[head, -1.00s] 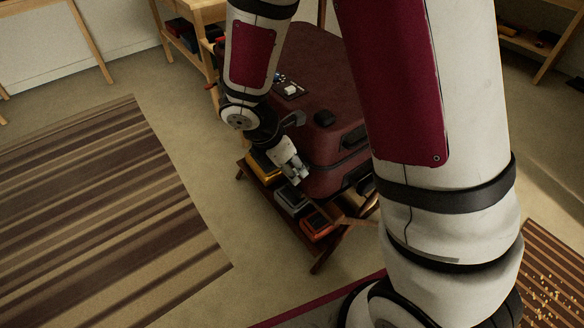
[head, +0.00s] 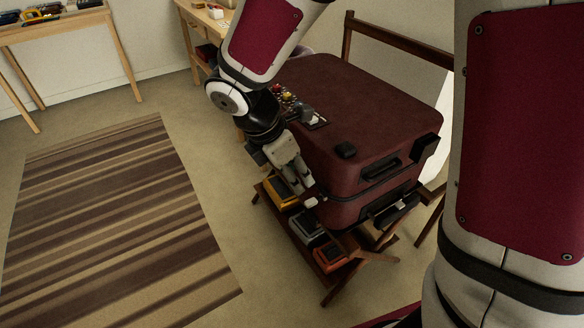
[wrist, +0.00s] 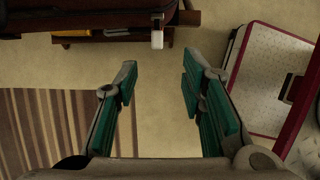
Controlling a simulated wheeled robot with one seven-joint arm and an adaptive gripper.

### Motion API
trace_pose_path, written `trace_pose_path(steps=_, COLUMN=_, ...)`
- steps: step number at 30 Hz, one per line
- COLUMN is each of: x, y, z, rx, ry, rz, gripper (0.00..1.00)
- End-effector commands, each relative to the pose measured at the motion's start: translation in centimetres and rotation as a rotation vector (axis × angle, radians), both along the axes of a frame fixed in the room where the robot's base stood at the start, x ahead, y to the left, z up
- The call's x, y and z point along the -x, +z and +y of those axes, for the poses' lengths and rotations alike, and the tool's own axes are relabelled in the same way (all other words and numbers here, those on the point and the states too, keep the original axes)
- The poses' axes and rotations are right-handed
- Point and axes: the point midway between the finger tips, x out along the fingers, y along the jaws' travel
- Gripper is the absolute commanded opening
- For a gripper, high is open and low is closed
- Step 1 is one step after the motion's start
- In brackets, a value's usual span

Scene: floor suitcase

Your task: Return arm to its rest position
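My gripper (head: 305,188) is in front of the left front corner of the dark red suitcase (head: 350,85) in the head view, pointing down. In the wrist view my gripper (wrist: 157,75) has its green-padded fingers wide apart with only floor between them. The suitcase is closed and lies flat on a wooden rack (head: 335,292). Its edge also shows at the top of the wrist view (wrist: 75,20), beyond the fingertips. A small white piece (wrist: 157,40) hangs at that edge. Contact between gripper and suitcase is not visible.
The rack's lower shelf holds a yellow item (head: 279,192), a grey one (head: 308,228) and an orange one (head: 329,256). A striped rug (head: 110,225) lies at left on open floor. Wooden tables (head: 65,22) stand behind.

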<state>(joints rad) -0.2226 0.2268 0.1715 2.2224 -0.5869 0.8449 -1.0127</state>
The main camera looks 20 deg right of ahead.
Motion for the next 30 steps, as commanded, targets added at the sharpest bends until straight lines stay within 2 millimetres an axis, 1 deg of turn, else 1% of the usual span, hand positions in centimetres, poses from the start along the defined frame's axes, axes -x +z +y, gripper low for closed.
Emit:
trace_pose_path(steps=7, x=0.1, y=0.2, z=-0.2, rx=-0.001, ry=-0.013, rz=-0.005, gripper=0.37)
trace_pose_path(steps=8, x=0.2, y=0.4, z=-0.3, rx=-0.003, ry=-0.027, rz=-0.010, gripper=0.37)
trace_pose_path(steps=11, x=1.2, y=2.0, z=-1.3, rx=-0.011, ry=-0.120, rz=-0.043, gripper=0.37)
trace_pose_path(steps=14, x=3.3, y=4.3, z=-2.9, rx=-0.031, ry=-0.289, rz=-0.097, gripper=0.37)
trace_pose_path(steps=17, x=6.1, y=6.8, z=-4.5, rx=-0.062, ry=-0.498, rz=-0.157, gripper=0.37)
trace_pose_path(steps=18, x=7.3, y=7.6, z=-5.0, rx=-0.075, ry=-0.583, rz=-0.177, gripper=0.37)
trace_pose_path(steps=20, x=9.2, y=8.7, z=-5.7, rx=-0.098, ry=-0.708, rz=-0.208, gripper=0.37)
trace_pose_path(steps=21, x=10.5, y=9.4, z=-6.1, rx=-0.116, ry=-0.790, rz=-0.228, gripper=0.37)
trace_pose_path(steps=26, x=15.6, y=11.3, z=-7.0, rx=-0.190, ry=-1.114, rz=-0.289, gripper=0.37)
trace_pose_path(steps=27, x=16.9, y=11.6, z=-7.0, rx=-0.210, ry=-1.190, rz=-0.298, gripper=0.37)
trace_pose_path(steps=30, x=19.7, y=12.1, z=-6.9, rx=-0.257, ry=-1.363, rz=-0.316, gripper=0.37)
